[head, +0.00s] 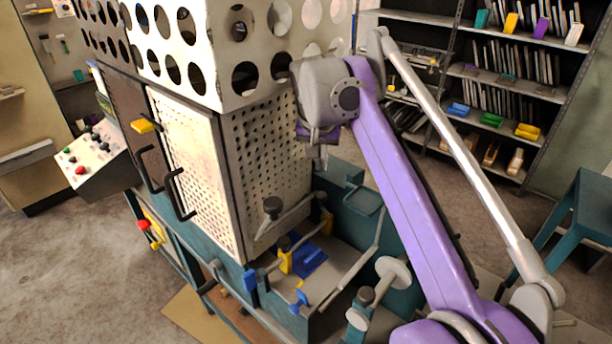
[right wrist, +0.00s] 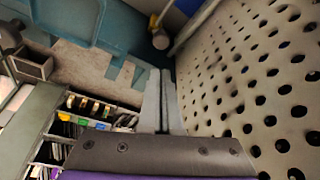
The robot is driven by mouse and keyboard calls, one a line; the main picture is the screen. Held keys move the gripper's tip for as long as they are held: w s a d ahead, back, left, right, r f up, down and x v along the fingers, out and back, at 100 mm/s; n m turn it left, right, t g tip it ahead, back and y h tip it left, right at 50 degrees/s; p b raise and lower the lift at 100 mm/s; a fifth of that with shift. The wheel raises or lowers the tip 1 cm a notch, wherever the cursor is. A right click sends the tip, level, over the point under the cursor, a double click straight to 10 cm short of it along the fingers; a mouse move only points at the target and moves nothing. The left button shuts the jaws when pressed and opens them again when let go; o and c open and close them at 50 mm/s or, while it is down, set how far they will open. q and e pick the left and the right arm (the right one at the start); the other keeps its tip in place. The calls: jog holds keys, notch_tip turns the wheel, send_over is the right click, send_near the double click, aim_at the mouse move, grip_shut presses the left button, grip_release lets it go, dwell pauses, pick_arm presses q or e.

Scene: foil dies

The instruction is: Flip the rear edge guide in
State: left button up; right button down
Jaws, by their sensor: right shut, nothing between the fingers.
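The machine's feed table (head: 338,262) lies below the perforated guard, with a blue block (head: 310,262) on it. A pale knob (right wrist: 160,40) with a yellow bit shows beyond the fingertips. My left gripper is out of view.
The perforated panel (right wrist: 248,95) is close on the right in the wrist view. A teal side tray (head: 362,205) and round-headed posts (head: 392,272) flank the feed table. A control box (head: 92,155) is at left; shelves (head: 490,90) stand behind.

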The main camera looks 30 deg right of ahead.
jog(key=shift+d+r, duration=0.15)
jog(key=shift+r, duration=0.15)
jog(key=b+x, duration=0.1)
jog(key=x, duration=0.9)
jog(key=shift+w, duration=0.1)
